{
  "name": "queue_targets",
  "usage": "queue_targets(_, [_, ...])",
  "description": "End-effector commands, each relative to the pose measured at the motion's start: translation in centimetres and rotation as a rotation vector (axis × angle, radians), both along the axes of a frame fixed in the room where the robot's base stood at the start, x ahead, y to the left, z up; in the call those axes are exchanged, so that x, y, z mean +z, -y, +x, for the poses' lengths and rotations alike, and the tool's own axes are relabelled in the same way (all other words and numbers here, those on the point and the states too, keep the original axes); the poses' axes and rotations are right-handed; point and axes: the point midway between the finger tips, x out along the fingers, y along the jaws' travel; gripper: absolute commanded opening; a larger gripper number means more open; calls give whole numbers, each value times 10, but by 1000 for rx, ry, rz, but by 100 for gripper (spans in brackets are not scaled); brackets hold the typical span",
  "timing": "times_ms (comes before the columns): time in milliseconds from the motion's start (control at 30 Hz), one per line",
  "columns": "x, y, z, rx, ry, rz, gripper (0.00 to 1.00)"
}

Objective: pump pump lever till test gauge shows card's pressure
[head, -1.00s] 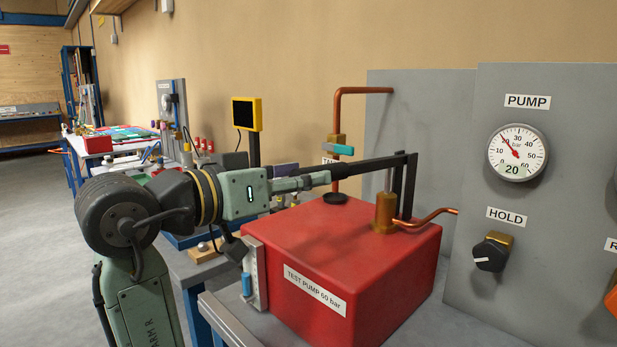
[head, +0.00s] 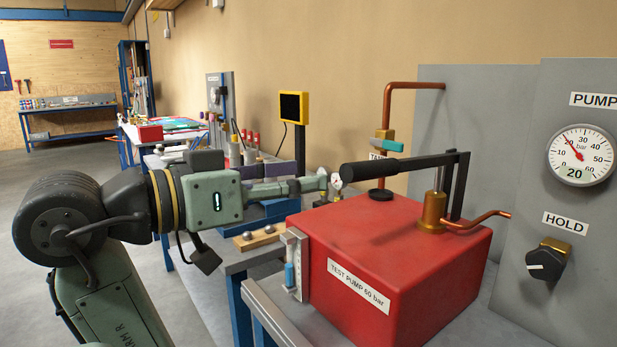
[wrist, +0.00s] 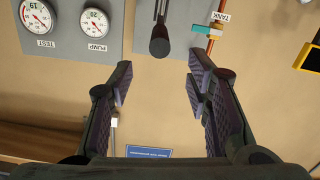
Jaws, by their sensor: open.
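The pump lever (head: 415,163) is a black bar with a thick grip, roughly level above the red test pump (head: 400,255). My gripper (head: 332,184) is open and empty, just left of the grip's free end and apart from it. In the wrist view the grip (wrist: 159,42) lies beyond and between my open fingertips (wrist: 160,80). The pump gauge (head: 580,155) has its needle near 20 and a "20" readout. The test gauge (wrist: 38,15) shows upside down at the wrist view's top left, partly cut off; its reading is unsure. I cannot make out the pressure card.
The HOLD knob (head: 547,260) is on the grey panel right of the pump. A copper pipe with a teal-handled TANK valve (head: 388,145) rises behind the lever. A yellow-framed screen (head: 294,107) stands behind my gripper. Open floor lies at left.

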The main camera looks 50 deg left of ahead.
Motion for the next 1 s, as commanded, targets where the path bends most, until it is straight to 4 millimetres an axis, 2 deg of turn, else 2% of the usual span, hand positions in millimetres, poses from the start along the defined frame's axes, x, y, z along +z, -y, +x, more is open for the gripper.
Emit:
queue_targets(200, [-6,2,28,-25,74,264,44])
queue_targets(300, [-7,2,36,-26,91,333,44])
queue_targets(467, [-6,4,53,-28,94,345,44])
queue_targets(800, [-5,10,116,-29,93,343,44])
queue_targets(1000, [-6,12,137,-27,94,342,44])
